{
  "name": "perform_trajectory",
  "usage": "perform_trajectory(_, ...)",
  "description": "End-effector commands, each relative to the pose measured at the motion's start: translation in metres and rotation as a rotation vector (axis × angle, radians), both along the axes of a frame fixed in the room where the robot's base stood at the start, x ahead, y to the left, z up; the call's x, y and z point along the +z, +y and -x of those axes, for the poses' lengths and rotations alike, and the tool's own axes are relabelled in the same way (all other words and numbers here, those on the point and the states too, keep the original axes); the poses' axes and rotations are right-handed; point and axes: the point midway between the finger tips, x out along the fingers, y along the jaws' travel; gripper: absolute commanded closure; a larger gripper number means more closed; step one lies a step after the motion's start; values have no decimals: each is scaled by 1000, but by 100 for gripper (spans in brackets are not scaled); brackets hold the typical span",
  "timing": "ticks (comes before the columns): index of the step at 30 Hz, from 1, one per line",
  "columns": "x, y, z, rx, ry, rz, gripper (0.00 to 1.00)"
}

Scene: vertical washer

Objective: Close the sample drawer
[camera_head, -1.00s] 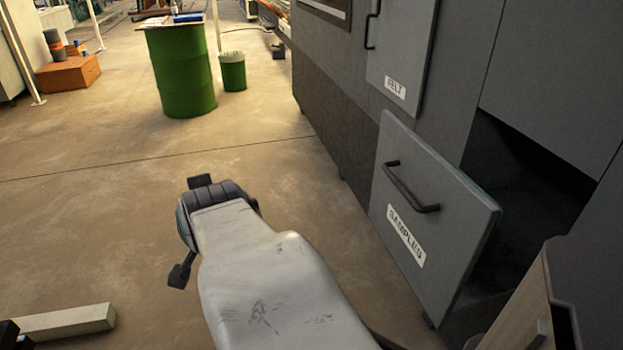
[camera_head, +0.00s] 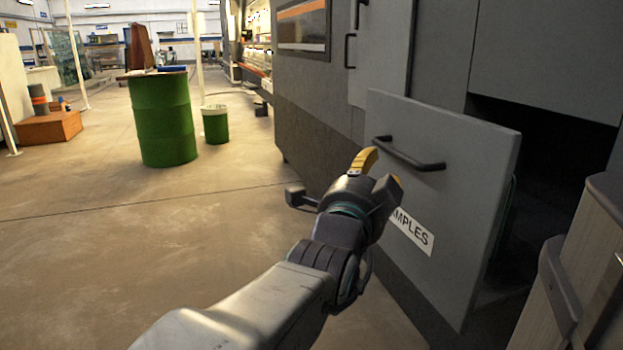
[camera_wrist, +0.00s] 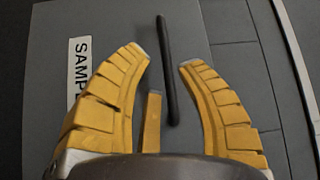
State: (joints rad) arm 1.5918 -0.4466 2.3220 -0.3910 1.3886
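The sample drawer (camera_head: 458,150) is a grey front panel with a dark bar handle (camera_head: 408,156) and a white "SAMPLES" label, partly hidden by my gripper. It stands pulled out from the grey machine, with a dark opening behind it. My gripper (camera_head: 378,170) is in front of the panel, just left of and below the handle. In the wrist view my yellow fingers (camera_wrist: 165,62) are spread apart and empty. There the handle (camera_wrist: 166,70) shows between the fingertips, and the label (camera_wrist: 79,75) lies left of them. I cannot tell whether any finger touches the panel.
A wooden-sided cabinet or drawer (camera_head: 575,290) stands close at the lower right. The grey machine (camera_head: 310,90) runs along the right side. A green barrel (camera_head: 162,120) and a green bin (camera_head: 215,124) stand farther off. The floor at left is open.

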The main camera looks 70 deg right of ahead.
Motion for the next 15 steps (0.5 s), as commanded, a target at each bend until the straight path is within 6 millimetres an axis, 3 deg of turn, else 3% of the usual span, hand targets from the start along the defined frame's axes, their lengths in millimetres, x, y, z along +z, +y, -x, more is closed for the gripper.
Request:
perform_trajectory(5,-3,0,19,-44,-41,43,67)
perform_trajectory(15,-1,-24,22,-49,-47,51,67)
